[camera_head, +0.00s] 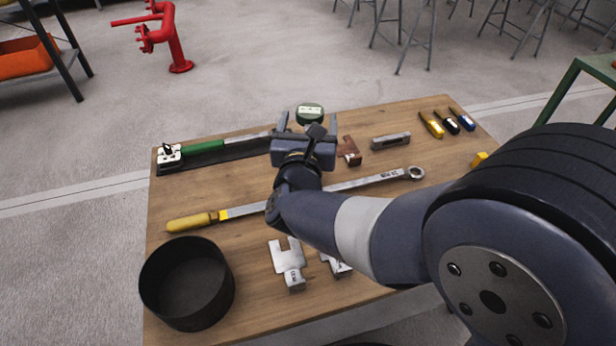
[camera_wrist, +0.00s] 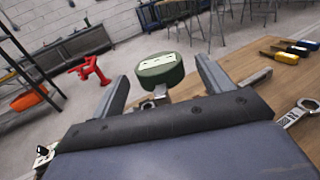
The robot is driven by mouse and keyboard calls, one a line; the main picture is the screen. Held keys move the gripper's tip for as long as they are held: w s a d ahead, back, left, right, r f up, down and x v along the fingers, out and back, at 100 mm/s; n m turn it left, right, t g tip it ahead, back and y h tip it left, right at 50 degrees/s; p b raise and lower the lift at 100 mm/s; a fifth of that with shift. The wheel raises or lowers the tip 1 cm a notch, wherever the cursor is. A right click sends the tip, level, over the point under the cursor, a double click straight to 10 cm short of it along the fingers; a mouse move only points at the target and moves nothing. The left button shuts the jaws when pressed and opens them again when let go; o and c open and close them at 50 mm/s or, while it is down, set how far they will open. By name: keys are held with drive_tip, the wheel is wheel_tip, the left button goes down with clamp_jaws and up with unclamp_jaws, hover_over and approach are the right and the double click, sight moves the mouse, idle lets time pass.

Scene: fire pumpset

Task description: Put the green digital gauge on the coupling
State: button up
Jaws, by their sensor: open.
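The green digital gauge (camera_head: 310,113) is round with a pale display and stands near the far edge of the wooden table, just beyond my gripper (camera_head: 308,122). In the wrist view the gauge (camera_wrist: 160,72) shows between the two fingers of my gripper (camera_wrist: 162,70), with a gap visible on both sides. The gripper is open and holds nothing. A metal stem shows below the gauge, and its lower part is hidden by the gripper. I cannot pick out the coupling in either view.
Red pipework (camera_head: 172,40) stands on the floor behind.

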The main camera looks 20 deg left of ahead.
drive_tip(key=shift+w+a, duration=0.1)
drive_tip(key=shift+w, duration=0.3)
drive_tip(key=shift+c, duration=0.2)
clamp_jaws()
idle(0.4)
drive_tip(key=shift+r, duration=0.1)
